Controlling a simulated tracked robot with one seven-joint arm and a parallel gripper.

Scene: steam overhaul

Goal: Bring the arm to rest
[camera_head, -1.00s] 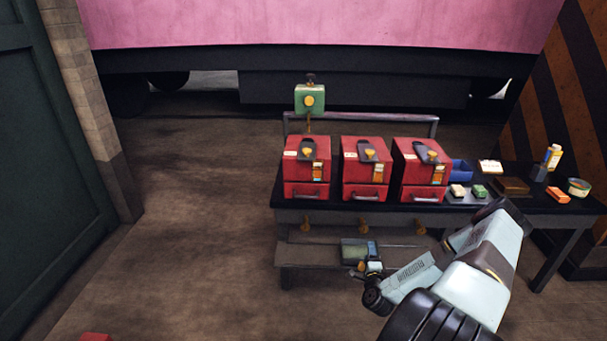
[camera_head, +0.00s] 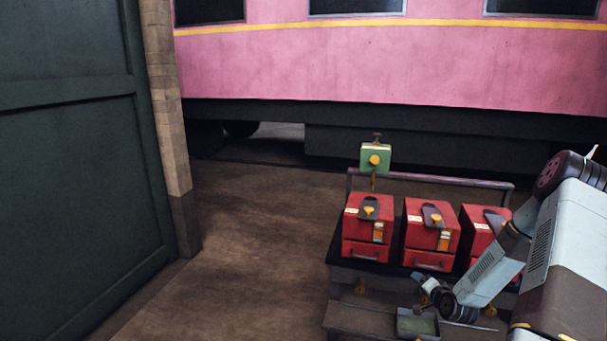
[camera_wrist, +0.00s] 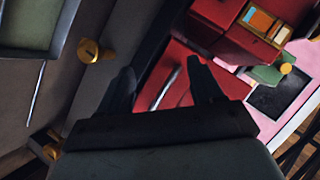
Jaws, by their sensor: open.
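My arm (camera_head: 540,250) comes in from the right side of the head view, bent, with its forearm pointing down and left. My gripper (camera_head: 428,284) is small there, in front of the bench beneath the red boxes, and its fingers are hard to make out. In the wrist view, my gripper (camera_wrist: 163,85) shows two dark fingers spread apart with nothing held between them. Behind them is a red box front with a pale handle (camera_wrist: 166,90). I cannot tell whether the fingers touch it.
Three red boxes (camera_head: 370,222) stand on the dark bench, the right one partly hidden by my arm. A green box (camera_head: 374,158) stands behind. A shallow tray (camera_head: 404,324) is on the lower shelf. A green door (camera_head: 70,150) is left; open floor (camera_head: 250,270) lies between.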

